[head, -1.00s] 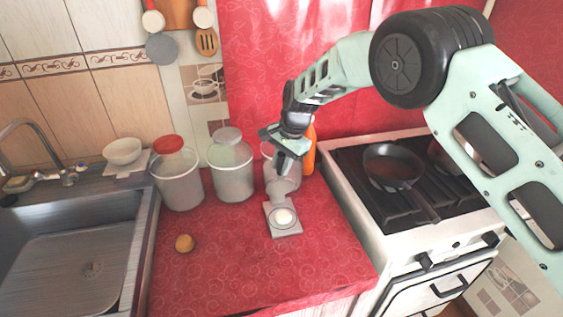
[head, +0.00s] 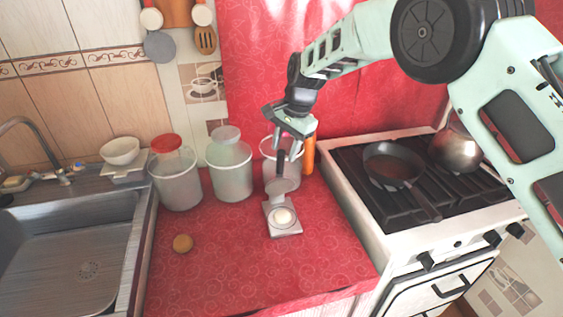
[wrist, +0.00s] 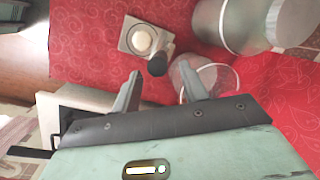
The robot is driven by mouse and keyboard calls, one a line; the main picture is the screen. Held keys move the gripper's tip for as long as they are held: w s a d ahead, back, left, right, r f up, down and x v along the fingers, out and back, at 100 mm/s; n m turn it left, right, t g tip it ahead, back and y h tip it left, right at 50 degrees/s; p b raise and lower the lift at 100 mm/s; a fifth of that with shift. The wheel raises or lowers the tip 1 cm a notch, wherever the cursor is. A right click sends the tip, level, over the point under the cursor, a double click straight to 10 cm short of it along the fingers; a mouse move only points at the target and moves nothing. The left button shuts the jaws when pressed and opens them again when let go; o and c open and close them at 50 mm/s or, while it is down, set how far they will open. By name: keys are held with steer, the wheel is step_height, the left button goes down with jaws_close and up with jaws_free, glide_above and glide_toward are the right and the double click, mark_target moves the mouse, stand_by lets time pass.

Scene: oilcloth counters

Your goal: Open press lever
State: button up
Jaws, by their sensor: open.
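The press is a small grey device on the red counter. Its flat base (head: 284,228) carries a pale round piece (head: 283,216), and a grey upper part (head: 284,185) stands raised behind it. A dark lever handle (head: 281,161) points up toward my gripper (head: 288,150). In the wrist view the press base (wrist: 131,34) is ahead, and the dark handle end (wrist: 157,66) appears between the tips of my open gripper (wrist: 159,72). I see no clear contact, and the jaws are not closed on it.
Clear canisters (head: 229,172) stand left of the press, one with a red lid (head: 166,144). An orange bottle (head: 309,155) is close behind my gripper. A stove with a pan (head: 392,165) is at right. A small round brown item (head: 183,243) lies front left, with bare counter between.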

steer(key=b+v, duration=0.1)
steer(key=v, duration=1.1)
steer(key=shift+b, duration=0.35)
steer(key=s+d+n, duration=0.3)
steer(key=s+n, duration=0.5)
steer(key=s, duration=1.3)
steer(key=s+d+f+n+h, duration=0.1)
steer(key=s+d+f+n, duration=0.2)
steer(key=s, duration=0.6)
steer(key=s+d+f+n+h, duration=0.1)
steer(key=s+d+f+n, duration=0.2)
steer(key=s+d, duration=0.3)
steer(key=s+n, duration=0.1)
steer(key=s, duration=0.3)
steer(key=shift+d+n, duration=0.25)
steer(key=shift+n, duration=0.05)
